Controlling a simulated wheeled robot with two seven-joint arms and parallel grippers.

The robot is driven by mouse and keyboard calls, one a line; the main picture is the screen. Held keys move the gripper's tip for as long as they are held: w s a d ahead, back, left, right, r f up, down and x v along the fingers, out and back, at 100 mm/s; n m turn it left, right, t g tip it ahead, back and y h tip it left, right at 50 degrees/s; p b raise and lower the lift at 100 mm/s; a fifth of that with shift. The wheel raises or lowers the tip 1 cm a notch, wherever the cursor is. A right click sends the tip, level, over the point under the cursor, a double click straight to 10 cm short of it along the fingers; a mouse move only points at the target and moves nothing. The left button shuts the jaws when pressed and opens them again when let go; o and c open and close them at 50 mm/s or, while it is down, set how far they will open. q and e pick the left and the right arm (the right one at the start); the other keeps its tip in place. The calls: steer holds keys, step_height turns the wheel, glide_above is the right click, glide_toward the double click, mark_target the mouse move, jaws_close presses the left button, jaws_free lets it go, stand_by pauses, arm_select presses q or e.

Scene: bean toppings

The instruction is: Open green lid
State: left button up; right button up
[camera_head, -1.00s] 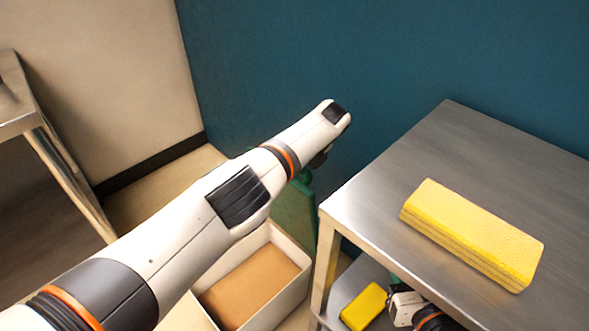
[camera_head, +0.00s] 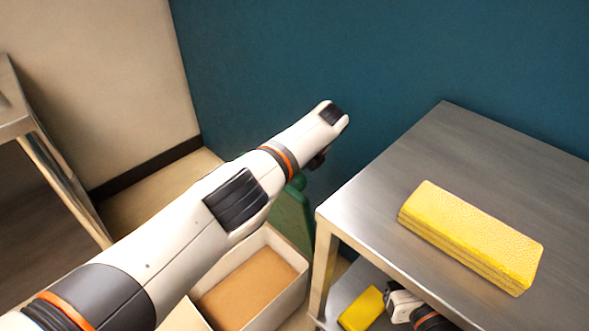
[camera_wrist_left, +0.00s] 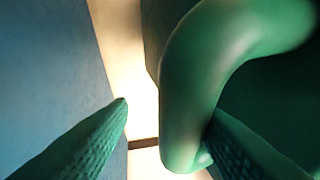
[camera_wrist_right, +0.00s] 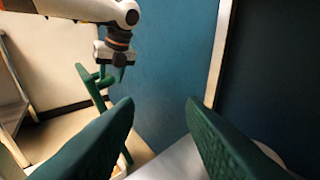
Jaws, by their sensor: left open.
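The green lid (camera_head: 290,218) stands steeply tilted at the back of an open white bin (camera_head: 225,268), partly hidden by my left arm. Its thick curved green handle (camera_wrist_left: 190,85) fills the middle of the left wrist view. My left gripper (camera_wrist_left: 165,112) is open, one finger on each side of the handle. The right finger is partly hidden behind it, and I cannot tell whether they touch. The lid also shows in the right wrist view (camera_wrist_right: 97,92), beneath my left gripper. My right gripper (camera_wrist_right: 160,103) is open and empty; its fingers are hidden in the head view.
A metal table (camera_head: 385,175) on the right holds a yellow block (camera_head: 470,235). Another yellow block (camera_head: 362,310) lies on its lower shelf, near my right wrist. A blue wall stands behind. A second metal table (camera_head: 15,118) stands at the left.

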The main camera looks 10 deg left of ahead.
arm_select(q)
steer(key=shift+r, duration=0.15)
arm_select(e)
steer(key=s+d+f+g+h+p, duration=0.1)
steer(key=s+f+g, duration=0.2)
steer(key=s, duration=0.1)
steer(key=s+d+f+g+h+p, duration=0.1)
steer(key=s+d+f+g, duration=0.1)
steer(key=s+f+g, duration=0.1)
steer(key=s+d+f+g+h+p, duration=0.1)
steer(key=s+d+f+g+p, duration=0.1)
steer(key=s+f+g, duration=0.2)
steer(key=shift+s+f+m+g, duration=0.1)
steer(key=shift+s+m+g, duration=0.2)
steer(key=shift+s+g, duration=0.35)
steer(key=shift+s+d+f, duration=0.15)
steer(key=shift+s, duration=0.45)
arm_select(q)
steer(key=v, duration=1.1)
steer(key=shift+d+r, duration=0.15)
steer(key=shift+r, duration=0.15)
steer(key=shift+s, duration=0.1)
